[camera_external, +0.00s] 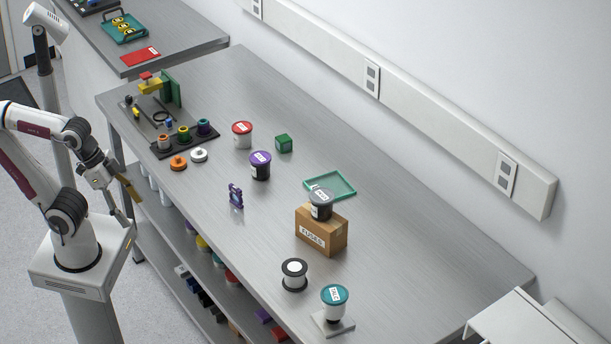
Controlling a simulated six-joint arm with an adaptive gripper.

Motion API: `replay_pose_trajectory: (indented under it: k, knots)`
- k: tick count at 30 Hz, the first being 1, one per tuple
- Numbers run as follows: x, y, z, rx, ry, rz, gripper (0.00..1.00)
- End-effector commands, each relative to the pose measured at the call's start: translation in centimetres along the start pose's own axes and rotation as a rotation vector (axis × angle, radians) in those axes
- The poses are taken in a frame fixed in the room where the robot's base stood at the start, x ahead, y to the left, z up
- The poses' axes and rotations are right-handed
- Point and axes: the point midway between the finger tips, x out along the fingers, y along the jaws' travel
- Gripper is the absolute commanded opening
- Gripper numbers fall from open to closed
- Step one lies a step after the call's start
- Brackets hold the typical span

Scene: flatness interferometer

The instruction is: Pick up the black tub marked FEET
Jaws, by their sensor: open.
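Two tubs could be the black one. A dark tub with a dark grey lid and white label (321,205) stands upright on a cardboard box marked FUSES (321,232). A black-bodied tub with a purple lid and white label (260,166) stands on the bench (395,262) to its upper left. Both labels are too small to read surely. My gripper (133,203) is open and empty beside the bench's left edge, far from both tubs.
A red-lidded white tub (242,135) and a green cube (284,143) stand behind the purple-lidded tub. A green tray (330,185) lies behind the box. A spool (294,275) and teal-lidded tub (334,302) stand in front. The bench's right part is clear.

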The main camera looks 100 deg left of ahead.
Motion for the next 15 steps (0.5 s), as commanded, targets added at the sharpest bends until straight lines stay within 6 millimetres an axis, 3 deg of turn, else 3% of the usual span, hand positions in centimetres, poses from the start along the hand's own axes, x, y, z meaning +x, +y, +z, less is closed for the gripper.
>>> replay_pose_trajectory:
  k: [15]
  knots:
    - [0.36,0.10,-0.95,-0.011,0.013,0.007,0.70]
